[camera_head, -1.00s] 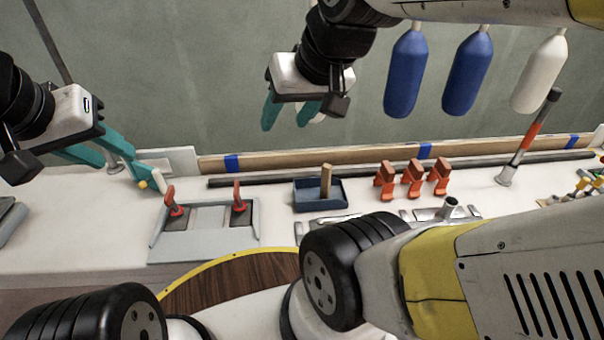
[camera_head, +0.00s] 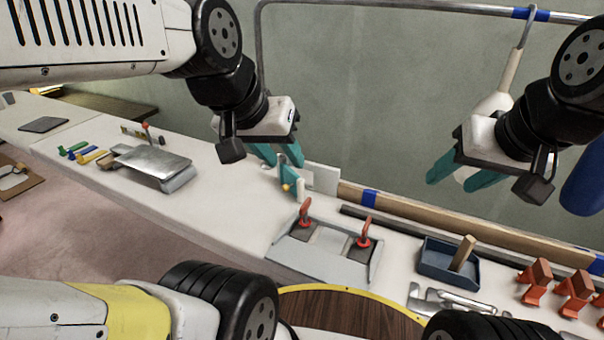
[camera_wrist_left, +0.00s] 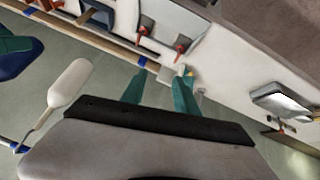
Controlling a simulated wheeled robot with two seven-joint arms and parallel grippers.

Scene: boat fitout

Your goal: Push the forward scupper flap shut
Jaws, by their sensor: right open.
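My right gripper (camera_head: 462,180) is open, over the far side of the rail.
A grey tray with red-handled clamps (camera_head: 365,237), a blue box with a wooden block (camera_head: 435,262) and orange brackets (camera_head: 541,275) line the deck. A silver box (camera_head: 153,164) stands left. A white fender (camera_head: 497,97) hangs behind the right gripper. The deck between silver box and tray is clear.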

